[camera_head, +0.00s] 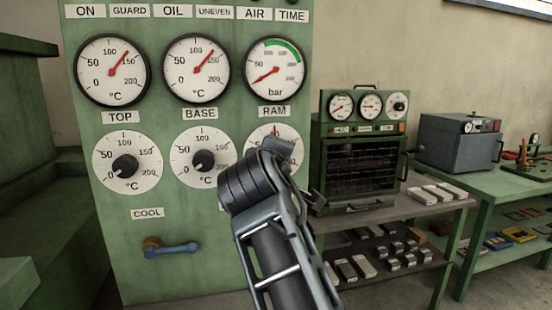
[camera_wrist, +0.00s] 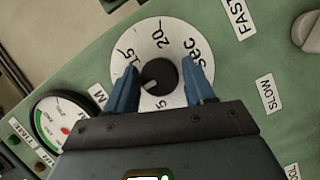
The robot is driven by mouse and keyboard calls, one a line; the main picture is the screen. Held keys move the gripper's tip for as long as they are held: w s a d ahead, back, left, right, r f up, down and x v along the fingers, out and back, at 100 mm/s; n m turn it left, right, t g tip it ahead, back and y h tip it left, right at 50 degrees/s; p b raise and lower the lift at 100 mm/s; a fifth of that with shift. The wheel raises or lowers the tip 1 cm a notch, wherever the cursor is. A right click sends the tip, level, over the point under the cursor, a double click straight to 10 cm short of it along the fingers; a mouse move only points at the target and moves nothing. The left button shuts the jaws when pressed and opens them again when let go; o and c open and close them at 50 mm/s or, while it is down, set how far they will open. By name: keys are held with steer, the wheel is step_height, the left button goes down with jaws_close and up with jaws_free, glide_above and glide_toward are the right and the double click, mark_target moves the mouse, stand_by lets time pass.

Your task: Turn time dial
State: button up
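The time dial (camera_wrist: 142,37) is a white round face marked in seconds, with a black knob (camera_wrist: 159,75) at its middle. It fills the upper middle of the wrist view. A small pale mark on the knob points toward the lower left. My gripper (camera_wrist: 160,65) has its two blue fingers on either side of the knob, with visible gaps between fingers and knob. I cannot tell how deep the fingertips are relative to the knob. In the head view a white dial (camera_head: 275,130) under the RAM label is mostly hidden behind my arm.
Other dials, TOP (camera_head: 127,160) and BASE (camera_head: 203,155), sit left on the green panel, with gauges above. A blue lever (camera_head: 172,249) is below. FAST (camera_wrist: 239,17) and SLOW (camera_wrist: 266,95) labels show in the wrist view. A green oven (camera_head: 360,155) stands to the right.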

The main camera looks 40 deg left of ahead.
steer(key=shift+o, duration=1.3)
steer(key=shift+a+r, duration=0.1)
steer(key=shift+s, duration=0.1)
steer(key=b+v, duration=0.1)
steer(key=v, duration=0.6)
steer(key=shift+s+d, duration=0.25)
steer(key=shift+s, duration=0.05)
